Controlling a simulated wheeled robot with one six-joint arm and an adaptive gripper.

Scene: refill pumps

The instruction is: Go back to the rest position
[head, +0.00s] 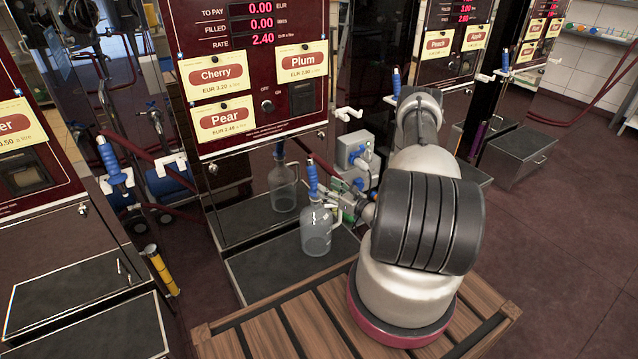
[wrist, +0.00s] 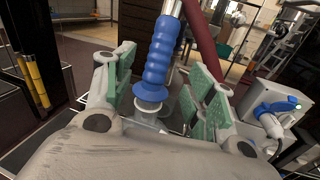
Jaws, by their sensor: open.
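A clear jug with a handle (head: 316,232) stands upright on the dark ledge of the middle pump (head: 215,130). A blue nozzle handle (head: 312,180) rises from the jug's neck; it also shows in the wrist view (wrist: 160,62). My gripper (head: 336,203) is just right of the jug's neck, at the end of my arm. In the wrist view my gripper (wrist: 162,98) is open, with its green-padded fingers on either side of the nozzle. Gaps show between the pads and the blue grip. The nozzle's lower end is partly hidden.
The pump's glossy front stands close behind the jug, with a jug-like reflection (head: 284,185). A yellow cylinder (head: 160,268) stands at left. Open floor (head: 570,250) lies at right.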

